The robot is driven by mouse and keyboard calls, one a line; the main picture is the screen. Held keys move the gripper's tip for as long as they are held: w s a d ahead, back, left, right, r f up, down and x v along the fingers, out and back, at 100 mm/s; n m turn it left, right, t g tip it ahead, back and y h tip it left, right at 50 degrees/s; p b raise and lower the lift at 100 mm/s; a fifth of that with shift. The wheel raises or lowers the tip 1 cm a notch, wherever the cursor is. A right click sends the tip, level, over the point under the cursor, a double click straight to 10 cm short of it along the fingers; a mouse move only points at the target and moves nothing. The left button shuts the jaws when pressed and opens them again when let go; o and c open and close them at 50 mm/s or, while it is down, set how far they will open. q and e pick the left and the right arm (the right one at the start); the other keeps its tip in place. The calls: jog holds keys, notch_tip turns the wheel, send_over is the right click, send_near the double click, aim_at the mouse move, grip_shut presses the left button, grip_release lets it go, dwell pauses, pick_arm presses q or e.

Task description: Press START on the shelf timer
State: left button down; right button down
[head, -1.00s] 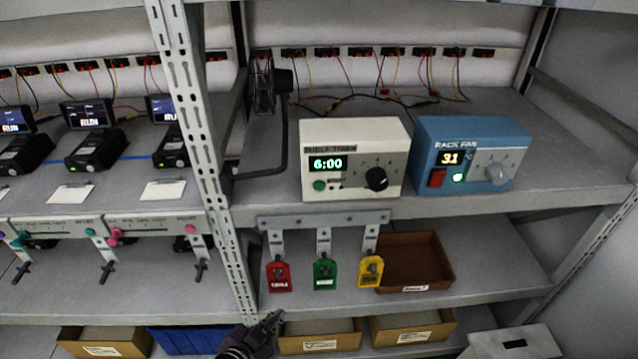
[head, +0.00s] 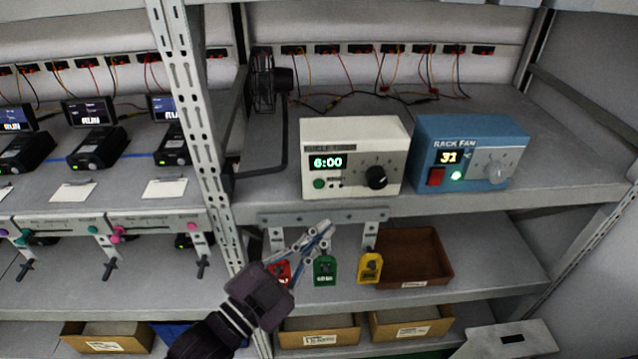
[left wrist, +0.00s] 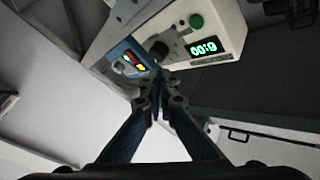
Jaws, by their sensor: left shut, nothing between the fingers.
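The shelf timer (head: 352,160) is a cream box on the upper shelf, its display reading 6:00. A green button (head: 319,184) sits below the display at the left, and a black knob (head: 376,177) is at the right. My left gripper (head: 326,228) is shut and empty, below the timer and in front of the shelf edge, apart from the button. In the left wrist view the timer (left wrist: 226,42) shows upside down with its green button (left wrist: 196,21); the shut fingertips (left wrist: 160,82) show below it. My right gripper is not in view.
A blue rack fan box (head: 470,150) stands right of the timer. Red, green (head: 325,270) and yellow (head: 370,267) tags hang under the shelf edge, the red one partly hidden by my gripper. A brown tray (head: 447,262) sits on the lower shelf. A perforated upright (head: 197,120) stands left.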

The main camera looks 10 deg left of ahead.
aim_at(319, 184)
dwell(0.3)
pick_arm(q)
jog(key=shift+w+a+b, duration=0.2)
jog(key=shift+w+a, duration=0.05)
jog(key=shift+w, duration=1.2)
jog(key=shift+w+a+b, duration=0.25)
jog(key=shift+w, duration=1.2)
jog(key=shift+w+a+b, duration=0.2)
jog(key=shift+w+a, duration=0.05)
jog(key=shift+w, duration=1.2)
jog(key=shift+w, duration=0.15)
jog(key=shift+w, duration=0.3)
jog(key=shift+w+a, duration=0.15)
jog(key=shift+w, duration=0.25)
jog(key=shift+s, duration=0.1)
jog(key=shift+s+p, duration=0.4)
jog(key=shift+s, duration=0.35)
